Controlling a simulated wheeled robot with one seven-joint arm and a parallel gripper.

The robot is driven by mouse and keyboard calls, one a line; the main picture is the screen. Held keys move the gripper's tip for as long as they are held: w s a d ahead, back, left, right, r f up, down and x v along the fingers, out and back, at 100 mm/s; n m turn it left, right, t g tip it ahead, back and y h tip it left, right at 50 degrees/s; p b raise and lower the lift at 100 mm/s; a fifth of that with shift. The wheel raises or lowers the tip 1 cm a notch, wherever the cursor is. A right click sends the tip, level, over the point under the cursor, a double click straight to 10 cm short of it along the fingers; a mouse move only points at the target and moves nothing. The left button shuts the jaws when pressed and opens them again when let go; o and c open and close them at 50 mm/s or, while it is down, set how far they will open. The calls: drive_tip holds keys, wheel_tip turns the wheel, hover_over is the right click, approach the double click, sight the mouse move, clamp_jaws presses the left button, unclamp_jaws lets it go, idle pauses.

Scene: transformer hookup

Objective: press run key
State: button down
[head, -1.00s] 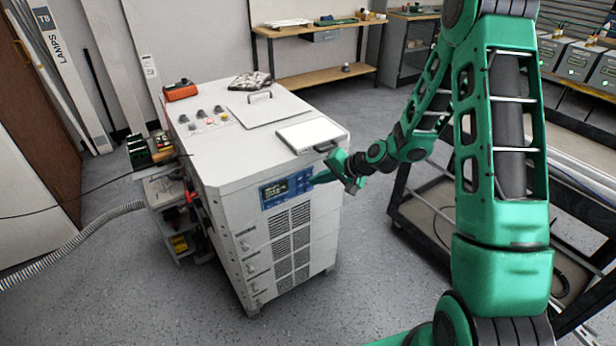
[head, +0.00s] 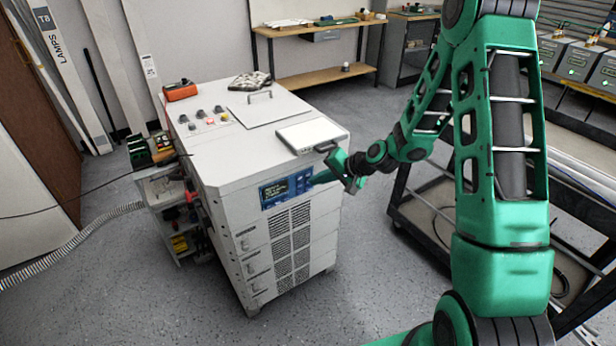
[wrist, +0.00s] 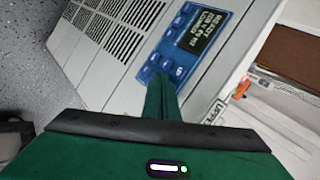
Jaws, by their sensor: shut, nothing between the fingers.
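The blue control panel (head: 287,189) is on the upper front of the white cabinet (head: 232,172). In the wrist view the panel (wrist: 186,45) shows a dark display (wrist: 201,32) with pale text, starting with what looks like "READY", and several small round keys. Which one is the run key I cannot read. My gripper (head: 318,179) is shut and empty, its tips at the right part of the panel. In the wrist view the gripper (wrist: 161,80) points at the lower keys and hides part of the panel edge. Whether it touches a key I cannot tell.
A dark cart frame (head: 425,215) stands to the right. A ribbed hose (head: 75,240) runs to the cabinet's left side. The floor in front is clear.

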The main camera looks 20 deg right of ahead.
drive_tip(key=shift+w, duration=0.15)
drive_tip(key=shift+w+a, duration=0.15)
drive_tip(key=shift+w+a, duration=0.1)
drive_tip(key=shift+w, duration=0.25)
idle(1.0)
drive_tip(key=shift+s, duration=0.1)
drive_tip(key=shift+s+d, duration=0.25)
drive_tip(key=shift+s, duration=0.4)
drive_tip(key=shift+s, duration=0.1)
drive_tip(key=shift+s+d+r, duration=0.1)
drive_tip(key=shift+s+d, duration=0.15)
drive_tip(key=shift+s, duration=0.5)
drive_tip(key=shift+s+d+f, duration=0.1)
drive_tip(key=shift+s+d, duration=0.2)
drive_tip(key=shift+s, duration=0.5)
drive_tip(key=shift+s+d+r, duration=0.1)
drive_tip(key=shift+s+d, duration=0.15)
drive_tip(key=shift+s, duration=0.5)
